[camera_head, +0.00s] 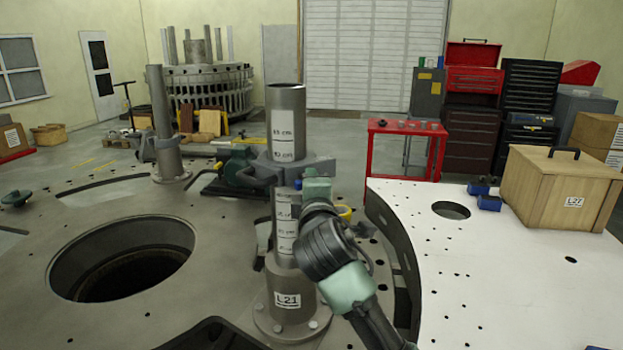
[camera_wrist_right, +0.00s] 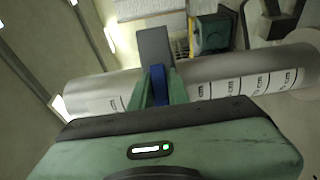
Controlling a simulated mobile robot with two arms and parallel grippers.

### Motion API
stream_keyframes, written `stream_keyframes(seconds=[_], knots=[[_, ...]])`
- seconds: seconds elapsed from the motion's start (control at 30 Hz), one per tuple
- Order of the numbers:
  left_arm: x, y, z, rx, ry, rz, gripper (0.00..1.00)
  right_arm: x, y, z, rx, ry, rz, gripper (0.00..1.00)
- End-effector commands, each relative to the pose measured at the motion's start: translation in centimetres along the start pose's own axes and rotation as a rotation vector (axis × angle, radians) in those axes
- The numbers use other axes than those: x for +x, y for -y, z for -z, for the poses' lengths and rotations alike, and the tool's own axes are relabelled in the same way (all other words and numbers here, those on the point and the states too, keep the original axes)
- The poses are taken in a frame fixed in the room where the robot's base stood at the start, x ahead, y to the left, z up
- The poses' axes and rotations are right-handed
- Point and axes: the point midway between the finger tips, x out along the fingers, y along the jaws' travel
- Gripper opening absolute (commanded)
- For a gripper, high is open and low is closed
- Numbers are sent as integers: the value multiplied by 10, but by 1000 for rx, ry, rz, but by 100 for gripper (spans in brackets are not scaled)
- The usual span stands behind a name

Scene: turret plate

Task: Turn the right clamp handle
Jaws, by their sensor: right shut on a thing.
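The grey clamp (camera_head: 308,170) sits around the upright marked post (camera_head: 285,232) labelled L21, near its upper part. My right arm comes in from the lower right in the head view. Its gripper (camera_head: 316,188) is in front of the post, just under the clamp. In the right wrist view the post lies across the picture. The green fingers of my right gripper (camera_wrist_right: 157,90) are shut on a blue handle (camera_wrist_right: 158,78). A grey block (camera_wrist_right: 155,46) shows just beyond the handle. My left gripper is not in view.
A large hole (camera_head: 125,292) opens in the grey plate (camera_head: 75,215) at left. A second post (camera_head: 162,120) with a clamp stands behind it. At right, a white plate (camera_head: 500,290) carries a wooden box (camera_head: 562,188) and small blue blocks (camera_head: 488,202).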

Motion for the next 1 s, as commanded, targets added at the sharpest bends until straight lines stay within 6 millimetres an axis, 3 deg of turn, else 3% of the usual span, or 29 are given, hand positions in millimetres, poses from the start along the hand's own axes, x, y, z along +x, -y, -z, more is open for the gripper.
stream_keyframes(seconds=[0.47, 0.5, 0.57, 0.87, 1.0], knots=[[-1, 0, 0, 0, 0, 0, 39, 0, 1, 0, 14, 0, 6, 0], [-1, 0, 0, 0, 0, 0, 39, 0, 1, 0, 13, 0, 6, 27], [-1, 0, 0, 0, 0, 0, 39, 0, 1, 0, 13, 0, 6, 38], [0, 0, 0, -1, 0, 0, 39, -1, 1, 0, 11, 0, 4, 38], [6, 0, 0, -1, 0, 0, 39, -12, 2, 0, 12, -1, 3, 38]])
